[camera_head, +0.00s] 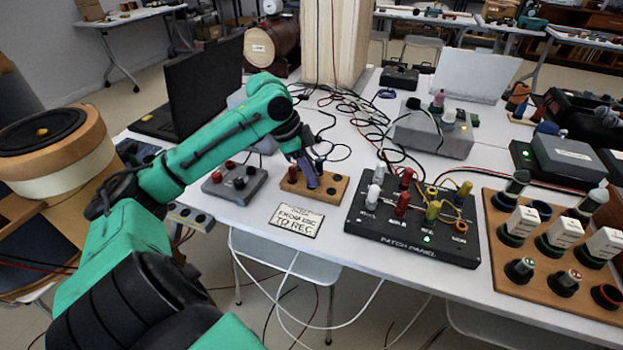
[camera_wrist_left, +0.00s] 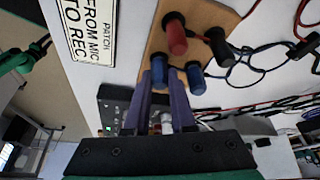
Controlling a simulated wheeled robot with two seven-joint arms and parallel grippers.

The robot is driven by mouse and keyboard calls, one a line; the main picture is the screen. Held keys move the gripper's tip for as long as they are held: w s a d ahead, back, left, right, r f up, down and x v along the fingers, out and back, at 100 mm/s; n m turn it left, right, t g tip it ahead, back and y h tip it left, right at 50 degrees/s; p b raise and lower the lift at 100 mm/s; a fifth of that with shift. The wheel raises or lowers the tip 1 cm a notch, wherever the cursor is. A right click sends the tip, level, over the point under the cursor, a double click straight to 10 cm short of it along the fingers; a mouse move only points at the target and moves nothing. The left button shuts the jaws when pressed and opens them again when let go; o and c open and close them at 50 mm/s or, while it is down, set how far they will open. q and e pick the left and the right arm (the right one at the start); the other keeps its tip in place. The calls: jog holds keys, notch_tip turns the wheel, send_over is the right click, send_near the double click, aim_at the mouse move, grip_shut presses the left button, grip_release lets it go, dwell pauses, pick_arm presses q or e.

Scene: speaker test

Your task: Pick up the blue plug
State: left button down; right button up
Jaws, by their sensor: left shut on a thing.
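In the wrist view a wooden block (camera_wrist_left: 205,15) holds a red plug (camera_wrist_left: 175,36), a black plug (camera_wrist_left: 217,44) and a blue plug (camera_wrist_left: 195,78). Another blue plug (camera_wrist_left: 160,68) is between the purple fingertips of my left gripper (camera_wrist_left: 160,76), which is shut on it. I cannot tell whether this plug still sits in the block. In the head view my left gripper (camera_head: 311,183) points down at the wooden block (camera_head: 334,188), and its fingers cover part of the block and the held plug. My right gripper is not in view.
A black patch panel (camera_head: 410,238) with several coloured plugs stands right of the block. A grey box (camera_head: 236,184) is on its left and a label card (camera_head: 297,220) in front. Loose cables (camera_head: 350,105) lie behind. A wooden board (camera_head: 545,250) is at the right.

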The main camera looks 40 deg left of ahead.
pick_arm(q)
notch_tip(320, 180, up, 20)
jog(key=p, duration=0.7)
notch_tip(320, 180, up, 4)
jog(key=p, duration=0.5)
